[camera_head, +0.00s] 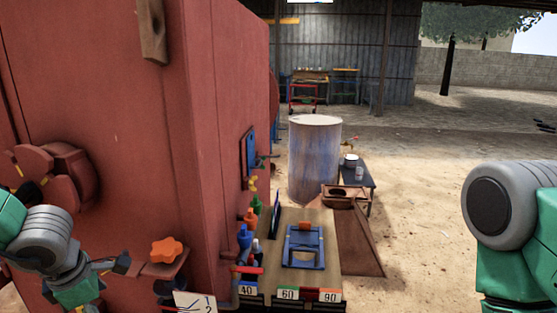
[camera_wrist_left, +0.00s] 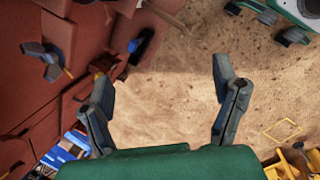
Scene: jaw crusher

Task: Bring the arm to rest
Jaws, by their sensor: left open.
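My left arm comes in from the left in the head view, low in front of the red machine. Its gripper (camera_head: 112,267) is near the orange knob on the machine's small ledge; I cannot tell the exact gap. In the left wrist view the gripper (camera_wrist_left: 162,72) has its two fingers spread wide, with only sandy ground showing between them. My right arm (camera_head: 510,220) shows at the right edge of the head view as a grey joint and green links. Its gripper is out of view.
The red machine wall (camera_head: 200,110) fills the left. An orange knob (camera_head: 166,250) and a red handwheel (camera_head: 45,175) are close to my left arm. A workbench (camera_head: 325,226) with bottles and a blue frame stands mid-view. A barrel (camera_head: 314,160) is behind it. Sandy ground is open to the right.

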